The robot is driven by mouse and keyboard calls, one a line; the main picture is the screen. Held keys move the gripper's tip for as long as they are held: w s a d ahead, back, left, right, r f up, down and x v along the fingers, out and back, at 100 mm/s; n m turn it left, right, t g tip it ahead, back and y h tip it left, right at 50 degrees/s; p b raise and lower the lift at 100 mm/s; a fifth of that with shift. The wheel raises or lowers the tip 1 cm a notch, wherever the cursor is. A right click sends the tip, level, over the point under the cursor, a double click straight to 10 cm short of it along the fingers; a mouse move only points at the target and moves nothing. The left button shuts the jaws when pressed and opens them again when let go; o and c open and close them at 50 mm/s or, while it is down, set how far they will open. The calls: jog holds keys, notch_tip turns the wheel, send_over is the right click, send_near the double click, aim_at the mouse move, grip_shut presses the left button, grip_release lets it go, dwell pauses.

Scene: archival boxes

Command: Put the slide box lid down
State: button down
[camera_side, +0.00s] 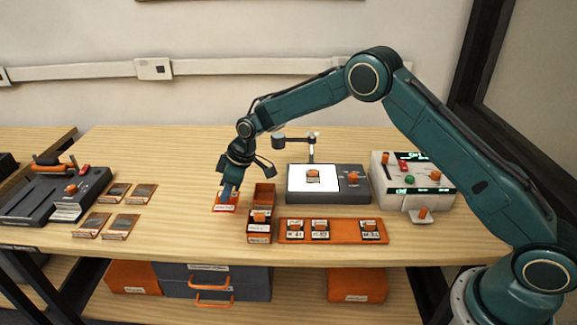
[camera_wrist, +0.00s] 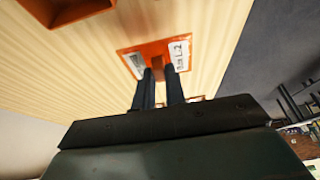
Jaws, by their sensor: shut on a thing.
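The slide box lid (camera_side: 222,207) is a flat orange piece with white labels, at the table's front, left of the slide box. In the wrist view the lid (camera_wrist: 140,50) lies flat beyond my fingers. My gripper (camera_side: 228,192) points down over the lid. In the wrist view my gripper (camera_wrist: 160,72) is shut on the lid's raised middle part, between the two labels. The lid is at or very near the tabletop; I cannot tell if it touches. The slide box (camera_side: 263,198) stands open, just right of the lid; its orange rim also shows in the wrist view (camera_wrist: 88,10).
An orange tray (camera_side: 345,227) with several slides lies right of the box. Behind it stand a light pad (camera_side: 352,182) and a white control unit (camera_side: 385,185). Several slides (camera_side: 118,193) and a dark device (camera_side: 85,183) lie to the left. The table (camera_side: 180,170) between is clear.

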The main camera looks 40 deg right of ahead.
aim_at(231, 198)
jog(key=shift+f, duration=0.25)
jog(key=shift+f, duration=2.05)
jog(key=shift+f, duration=0.15)
jog(key=c, duration=1.5)
grip_release()
jog(key=shift+o, duration=0.2)
jog(key=v, duration=1.2)
